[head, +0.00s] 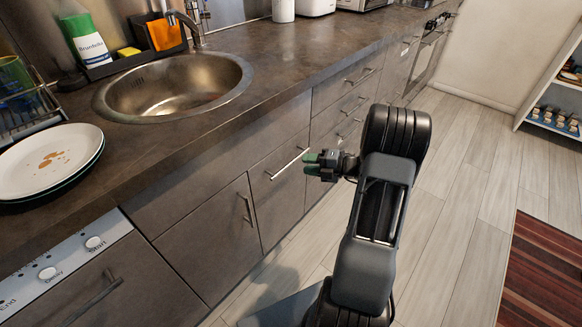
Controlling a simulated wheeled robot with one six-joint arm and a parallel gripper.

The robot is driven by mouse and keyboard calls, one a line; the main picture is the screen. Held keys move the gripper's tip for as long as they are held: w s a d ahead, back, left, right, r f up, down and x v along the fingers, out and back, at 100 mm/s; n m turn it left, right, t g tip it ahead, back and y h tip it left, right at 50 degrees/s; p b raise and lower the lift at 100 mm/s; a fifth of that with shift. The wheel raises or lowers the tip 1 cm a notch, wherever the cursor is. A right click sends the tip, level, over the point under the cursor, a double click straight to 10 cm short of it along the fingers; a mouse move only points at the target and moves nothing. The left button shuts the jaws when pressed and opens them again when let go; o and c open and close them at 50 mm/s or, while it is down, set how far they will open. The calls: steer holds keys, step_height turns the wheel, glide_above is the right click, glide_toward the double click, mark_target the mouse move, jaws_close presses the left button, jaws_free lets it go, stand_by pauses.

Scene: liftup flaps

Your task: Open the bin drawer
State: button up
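The likely bin drawer (281,196) is a tall grey-brown front under the counter, right of the cabinet door below the sink. It looks closed, flush with its neighbours. Its slanted-looking metal bar handle (284,167) runs near its top edge. My gripper (308,163), with dark green fingertips, is at the right end of this handle and points left. The fingertips look close together, but I cannot tell whether they are apart, touching the handle or around it. My arm comes up from the lower middle of the picture.
A cabinet door (213,239) with an upright handle is to the left, and a dishwasher (107,285) is beyond it. Smaller drawers (340,101) are to the right. The counter holds a sink (178,87) and plates (50,160). Wooden floor (455,210) is clear beside a striped rug (545,275).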

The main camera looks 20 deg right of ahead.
mark_target(293, 163)
steer(key=shift+b+x, duration=0.85)
steer(key=shift+x, duration=2.3)
steer(key=shift+c, duration=0.5)
steer(key=shift+f, duration=0.1)
jaws_close()
